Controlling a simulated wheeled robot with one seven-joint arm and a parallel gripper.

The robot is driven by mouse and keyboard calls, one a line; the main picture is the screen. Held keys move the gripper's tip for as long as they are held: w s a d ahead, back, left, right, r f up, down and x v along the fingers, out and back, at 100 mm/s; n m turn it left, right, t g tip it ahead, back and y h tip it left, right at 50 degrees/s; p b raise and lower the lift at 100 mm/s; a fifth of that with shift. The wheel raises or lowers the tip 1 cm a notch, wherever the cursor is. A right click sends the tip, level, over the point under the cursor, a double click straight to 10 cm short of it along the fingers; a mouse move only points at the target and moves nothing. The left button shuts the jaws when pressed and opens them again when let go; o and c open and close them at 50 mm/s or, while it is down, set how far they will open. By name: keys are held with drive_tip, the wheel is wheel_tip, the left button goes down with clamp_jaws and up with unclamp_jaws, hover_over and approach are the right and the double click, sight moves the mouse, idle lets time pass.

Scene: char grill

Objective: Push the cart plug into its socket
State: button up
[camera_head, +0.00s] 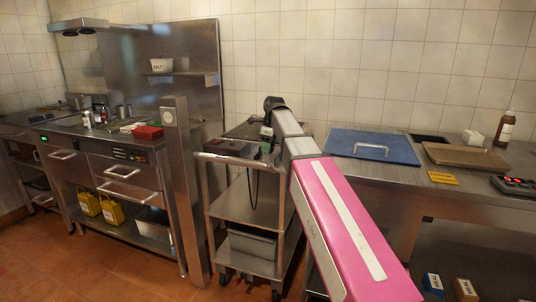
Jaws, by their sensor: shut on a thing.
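A steel two-shelf cart (235,209) stands in the middle, between a steel post and the right-hand counter. My arm reaches over it from the lower right. My gripper (266,136) is small and partly hidden at the arm's far end, above the cart's top. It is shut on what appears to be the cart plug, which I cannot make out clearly. A black cord (255,190) hangs in a loop just below the gripper. A dark box (228,148) sits at the cart's top, left of the gripper. I cannot make out the socket or whether the plug touches it.
The steel post (182,190) stands close to the cart's left. The right counter holds a blue board (372,147), a brown board (465,156) and a bottle (505,129). A drawer unit (115,185) is at left. Open tiled floor (90,270) lies in front.

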drive_tip(key=a+r, duration=0.7)
drive_tip(key=a, duration=0.4)
drive_tip(key=shift+s+a+r, duration=0.15)
drive_tip(key=shift+s+a, duration=0.2)
